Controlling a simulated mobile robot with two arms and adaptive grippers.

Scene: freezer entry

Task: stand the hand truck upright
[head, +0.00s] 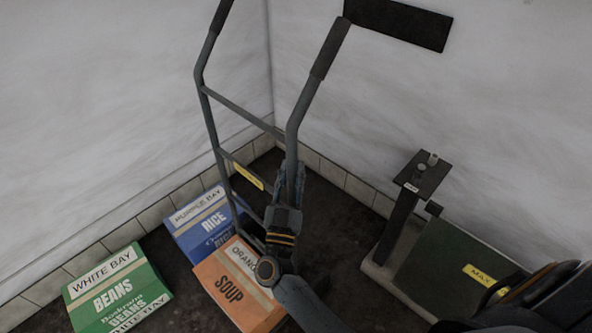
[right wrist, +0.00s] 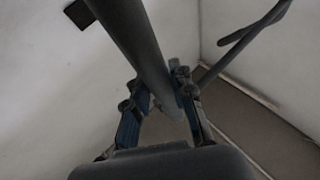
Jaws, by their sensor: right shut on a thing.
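The hand truck (head: 242,108) is a grey tubular frame with two dark-gripped handles, crossbars and a yellow label. In the head view it stands in the middle with its handles up, near the wall corner. Its lower end is partly hidden behind my right arm and the boxes, so I cannot tell whether it is fully upright or still leaning. My right gripper (head: 289,188) is shut on its right side rail. In the right wrist view the blue fingers (right wrist: 160,108) sit on both sides of the grey tube (right wrist: 139,42). My left gripper is not in view.
Green beans (head: 118,292), blue rice (head: 203,222) and orange soup (head: 232,285) boxes lie left of and below the truck. A platform scale (head: 440,268) with a post stands at right. A dark panel (head: 398,22) is on the wall. Dark floor shows between truck and scale.

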